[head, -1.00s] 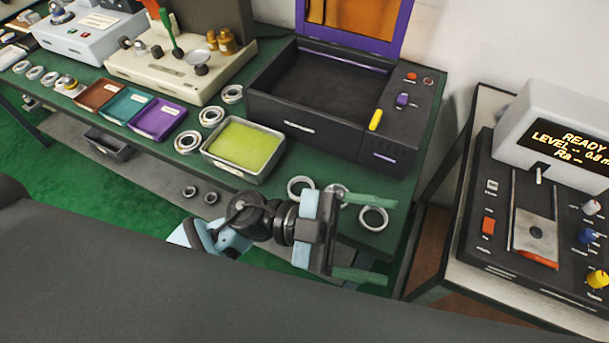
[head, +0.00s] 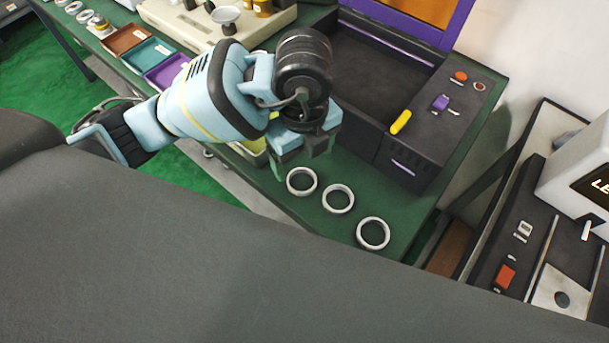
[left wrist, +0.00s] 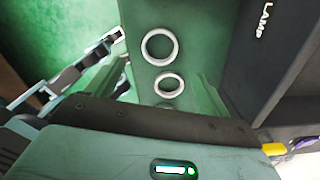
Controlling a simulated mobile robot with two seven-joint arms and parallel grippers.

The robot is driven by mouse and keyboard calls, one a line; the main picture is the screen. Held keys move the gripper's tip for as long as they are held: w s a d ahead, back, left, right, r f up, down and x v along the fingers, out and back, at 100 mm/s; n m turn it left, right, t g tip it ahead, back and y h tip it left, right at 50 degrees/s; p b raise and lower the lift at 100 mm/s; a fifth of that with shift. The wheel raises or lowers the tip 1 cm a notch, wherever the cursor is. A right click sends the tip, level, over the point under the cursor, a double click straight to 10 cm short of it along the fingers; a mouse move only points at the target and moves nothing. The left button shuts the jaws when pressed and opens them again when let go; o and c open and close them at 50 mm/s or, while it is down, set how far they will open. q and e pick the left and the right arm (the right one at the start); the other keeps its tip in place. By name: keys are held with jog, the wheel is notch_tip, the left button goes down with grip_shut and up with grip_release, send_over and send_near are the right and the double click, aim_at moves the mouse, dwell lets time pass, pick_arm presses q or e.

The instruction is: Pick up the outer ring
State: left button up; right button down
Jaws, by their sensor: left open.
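Three pale metal rings lie flat in a row on the green bench top: the left ring (head: 289,182), the middle ring (head: 338,212) and the right ring (head: 373,248). They look much alike, so I cannot tell by shape which is the outer ring. My left gripper (head: 303,162) is open and empty, pointing down just behind the left ring. In the left wrist view one ring (left wrist: 143,46) lies farthest from the gripper, another ring (left wrist: 156,85) nearer, and a third is mostly hidden by the gripper body. My right gripper is not in view.
A black machine (head: 410,165) with a yellow handle (head: 400,122) stands behind the rings. A purple tray (head: 165,72) and other small trays lie at the left. A separate instrument stand (head: 520,230) is at the right. The bench's front edge is close to the right ring.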

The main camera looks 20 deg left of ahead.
aim_at(302, 179)
pick_arm(q)
jog(key=shift+f, duration=1)
jog(key=shift+w+a+f+b, duration=0.1)
jog(key=shift+a+f+b, duration=0.05)
jog(key=shift+f, duration=1.15)
jog(key=shift+a+f+b, duration=0.15)
jog(key=shift+f, duration=1.5)
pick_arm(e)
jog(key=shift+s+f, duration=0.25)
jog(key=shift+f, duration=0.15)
pick_arm(q)
jog(key=c, duration=1.1)
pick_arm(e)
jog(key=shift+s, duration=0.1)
pick_arm(q)
jog(key=shift+r, duration=0.1)
